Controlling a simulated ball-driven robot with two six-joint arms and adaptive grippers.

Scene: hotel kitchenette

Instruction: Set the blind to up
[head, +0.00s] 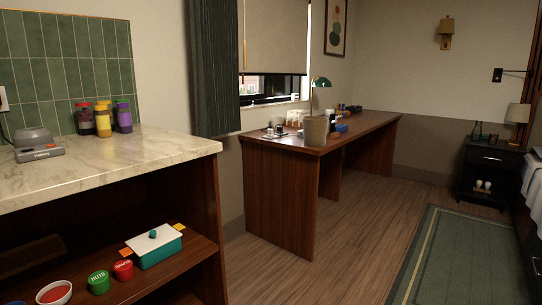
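The blind (275,36) is a beige roller shade in the window behind the desk. It is pulled most of the way down, and its lower edge hangs a little above the sill. A strip of bare window (268,87) shows under it. A thin cord or chain (245,48) appears to hang at its left side, beside the dark curtain. Neither of my grippers is in the head view, so I cannot see their state.
A brown desk (335,140) with a lamp, cups and a bin-like container (315,131) stands under the window. A marble counter (110,160) with jars is at the near left. Open wooden floor (350,235) and a green rug (465,260) lie to the right.

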